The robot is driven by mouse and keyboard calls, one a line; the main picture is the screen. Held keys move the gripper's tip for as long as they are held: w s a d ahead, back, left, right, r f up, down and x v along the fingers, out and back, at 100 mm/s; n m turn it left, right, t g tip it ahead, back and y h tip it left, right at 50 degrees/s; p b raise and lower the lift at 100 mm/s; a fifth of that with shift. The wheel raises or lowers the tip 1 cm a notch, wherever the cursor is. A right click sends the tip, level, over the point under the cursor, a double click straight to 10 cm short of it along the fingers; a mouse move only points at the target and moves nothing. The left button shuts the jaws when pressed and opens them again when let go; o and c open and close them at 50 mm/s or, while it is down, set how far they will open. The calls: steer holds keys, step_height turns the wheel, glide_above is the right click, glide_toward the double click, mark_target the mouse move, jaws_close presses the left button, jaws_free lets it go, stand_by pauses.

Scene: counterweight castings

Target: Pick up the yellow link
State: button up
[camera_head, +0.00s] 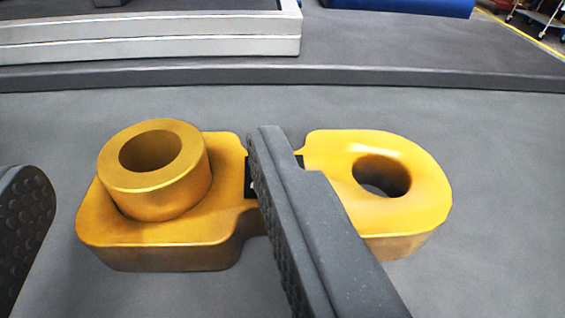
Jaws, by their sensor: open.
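The yellow link (228,172) lies flat on the grey surface in the middle of the head camera view. Its left end carries a raised round collar with a hole, and its right end has an oval through-hole. My gripper (148,165) is open, with two dark fingers set wide apart. The right finger crosses in front of the link's narrow middle and hides most of it; small black patches show on either side there. The left finger is at the left picture edge, left of the link. I cannot tell whether the right finger touches the link.
A raised dark ledge (330,76) runs across behind the link. A light grey block (150,35) stands beyond it at upper left, and a blue object (400,5) at the top. The grey surface (500,220) right of the link is clear.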

jaws_close()
steer(key=shift+r, duration=0.1)
steer(key=shift+r, duration=0.3)
step_height(320, 180, up, 3)
steer(key=shift+s+r+p, duration=0.1)
steer(key=shift+p, duration=0.35)
steer(key=s+a+r+b, duration=0.1)
steer(key=s+a+b, duration=0.1)
steer(key=s, duration=1.3)
steer(key=shift+s+a, duration=0.25)
steer(key=shift+a, duration=0.05)
